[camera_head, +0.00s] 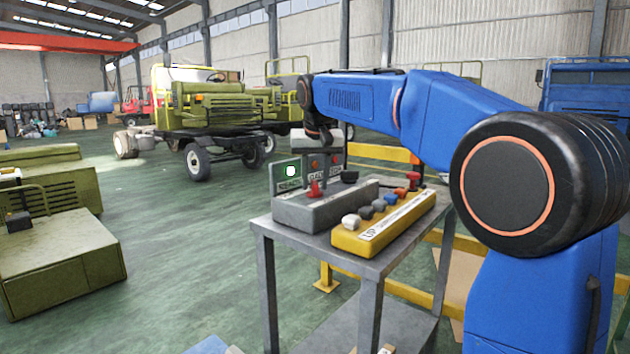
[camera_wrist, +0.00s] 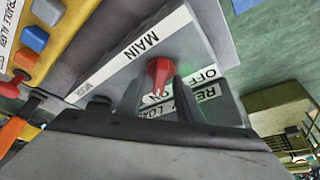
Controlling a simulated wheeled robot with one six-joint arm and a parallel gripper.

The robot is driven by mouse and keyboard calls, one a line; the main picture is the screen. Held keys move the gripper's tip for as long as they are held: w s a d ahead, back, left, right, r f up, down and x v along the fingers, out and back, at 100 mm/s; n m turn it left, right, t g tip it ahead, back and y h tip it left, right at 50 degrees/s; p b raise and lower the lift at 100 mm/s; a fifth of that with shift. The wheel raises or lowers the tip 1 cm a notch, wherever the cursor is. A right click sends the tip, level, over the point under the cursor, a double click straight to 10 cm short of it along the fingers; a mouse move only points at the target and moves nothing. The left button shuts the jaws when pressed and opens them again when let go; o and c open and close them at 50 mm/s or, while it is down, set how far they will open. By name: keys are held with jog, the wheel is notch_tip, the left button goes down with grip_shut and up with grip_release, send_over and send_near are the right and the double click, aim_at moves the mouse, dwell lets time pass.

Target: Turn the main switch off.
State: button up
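The red main switch (camera_head: 314,190) sits on top of a grey control box (camera_head: 325,208) on a metal stand. In the wrist view the red switch (camera_wrist: 159,72) is close, beside a white MAIN label (camera_wrist: 140,42). OFF (camera_wrist: 204,76) and ON lettering lie near it, and its narrow end points toward ON. My gripper (camera_wrist: 163,98) is open, its two dark fingers apart, one to each side of the switch in the picture. Contact with the switch cannot be told. In the head view the fingertips are not clearly visible; my wrist is above and behind the box.
A yellow button box (camera_head: 385,226) stands right of the grey box on the grey stand (camera_head: 287,235). A black knob (camera_head: 349,177) is on the grey box. Yellow rails (camera_head: 380,153) run behind the stand; open floor lies left.

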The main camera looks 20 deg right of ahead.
grip_shut()
jog(key=shift+n, duration=0.3)
jog(key=n, duration=0.1)
jog(key=n+y, duration=0.1)
jog(key=n, duration=0.1)
jog(key=shift+d+n+y, duration=0.2)
jog(key=shift+n+y, duration=0.1)
jog(key=n, duration=0.2)
jog(key=n+y, duration=0.1)
jog(key=n, duration=0.1)
jog(key=shift+w+d+n+g+y, duration=0.1)
jog(key=shift+d+n+g+y, duration=0.05)
jog(key=shift+n+g+y, duration=0.15)
jog(key=n+g+y, duration=0.1)
jog(key=n, duration=0.3)
jog(key=shift+w, duration=0.1)
jog(key=shift+w+d+n+g+y, duration=0.1)
jog(key=shift+n+g+y, duration=0.3)
jog(key=shift+n, duration=0.85)
jog(key=shift+n+g+y, duration=0.1)
jog(key=shift+n+g, duration=0.5)
jog(key=shift+n, duration=0.65)
